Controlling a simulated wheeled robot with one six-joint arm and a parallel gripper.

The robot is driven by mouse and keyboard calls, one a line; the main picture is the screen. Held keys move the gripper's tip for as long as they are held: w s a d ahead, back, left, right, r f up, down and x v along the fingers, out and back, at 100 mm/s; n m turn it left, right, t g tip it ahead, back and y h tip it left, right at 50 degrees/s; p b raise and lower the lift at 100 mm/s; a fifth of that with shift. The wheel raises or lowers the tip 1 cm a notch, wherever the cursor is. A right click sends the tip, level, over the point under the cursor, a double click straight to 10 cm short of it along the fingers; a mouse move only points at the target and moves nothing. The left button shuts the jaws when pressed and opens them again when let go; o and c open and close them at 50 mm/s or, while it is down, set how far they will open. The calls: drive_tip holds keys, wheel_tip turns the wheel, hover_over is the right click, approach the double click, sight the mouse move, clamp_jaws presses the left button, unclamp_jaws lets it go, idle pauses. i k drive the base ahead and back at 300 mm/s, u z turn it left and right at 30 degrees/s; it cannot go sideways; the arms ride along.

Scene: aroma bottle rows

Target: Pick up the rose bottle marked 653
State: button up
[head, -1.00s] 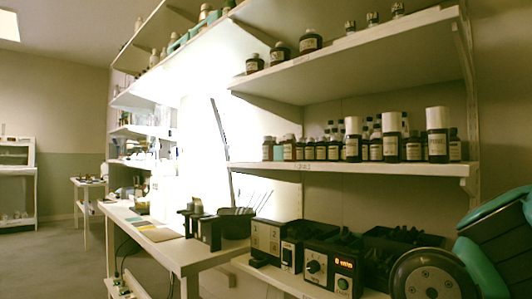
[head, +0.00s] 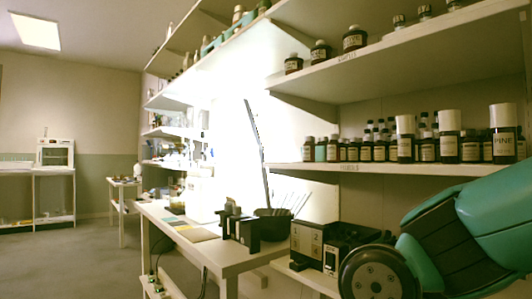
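Rows of dark bottles stand on the middle wall shelf (head: 300,168). Several are small with dark caps, and three taller ones with white caps stand at the right. The rightmost tall bottle (head: 503,133) has a label that seems to read PINE. The other labels are too small to read, so I cannot tell which bottle is the rose one marked 653. My teal and black arm fills the lower right of the head view, in front of the shelf's right part. My gripper is not in view.
Dark bottles (head: 355,38) stand on the shelf above. Below are a white table (head: 225,258) with a black holder (head: 240,228) and a boxy device (head: 308,243) marked 1 and 2. Open floor (head: 70,262) lies at the left.

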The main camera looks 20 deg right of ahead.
sight(308, 148)
drive_tip(key=u, duration=0.25)
drive_tip(key=i, duration=1.15)
drive_tip(key=z, duration=0.8)
